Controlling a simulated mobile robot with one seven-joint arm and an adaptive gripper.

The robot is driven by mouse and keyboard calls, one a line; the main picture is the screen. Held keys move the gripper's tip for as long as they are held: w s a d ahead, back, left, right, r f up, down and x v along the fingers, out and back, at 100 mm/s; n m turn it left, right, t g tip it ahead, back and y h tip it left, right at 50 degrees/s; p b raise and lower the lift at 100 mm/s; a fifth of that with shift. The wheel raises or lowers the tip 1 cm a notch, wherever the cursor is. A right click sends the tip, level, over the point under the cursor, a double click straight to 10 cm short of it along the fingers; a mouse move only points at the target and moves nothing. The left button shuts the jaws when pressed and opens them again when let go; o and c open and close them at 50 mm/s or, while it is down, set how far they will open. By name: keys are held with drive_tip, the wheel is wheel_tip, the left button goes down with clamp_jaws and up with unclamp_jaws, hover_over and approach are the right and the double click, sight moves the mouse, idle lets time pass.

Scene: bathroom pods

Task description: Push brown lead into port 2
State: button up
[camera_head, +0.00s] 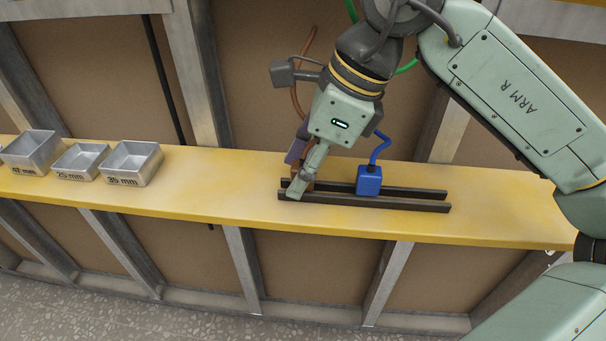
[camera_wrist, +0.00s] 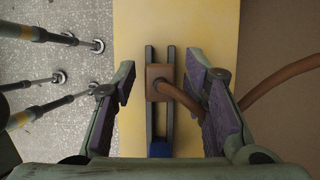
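The brown lead is a brown block (camera_wrist: 159,78) with a brown cable (camera_wrist: 282,80). In the wrist view the block sits at one end of two dark parallel rails (camera_wrist: 149,55). Its cable curves behind my right finger and comes out beyond it. My gripper (camera_wrist: 165,110) is open, with purple-padded fingers on either side of the block and gaps between. In the head view my gripper (camera_head: 302,188) is low over the left end of the rails (camera_head: 410,204) and mostly hides the block; the brown cable (camera_head: 298,100) rises behind my wrist. I see no port labelled 2.
A blue block (camera_head: 369,180) with a blue cable stands on the rails to the right. Three metal trays, including one marked 35 mm (camera_head: 132,163), stand at the left of the yellow shelf (camera_head: 220,185). The shelf between trays and rails is clear.

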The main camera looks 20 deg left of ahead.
clamp_jaws()
drive_tip(key=shift+r, duration=0.1)
idle(0.4)
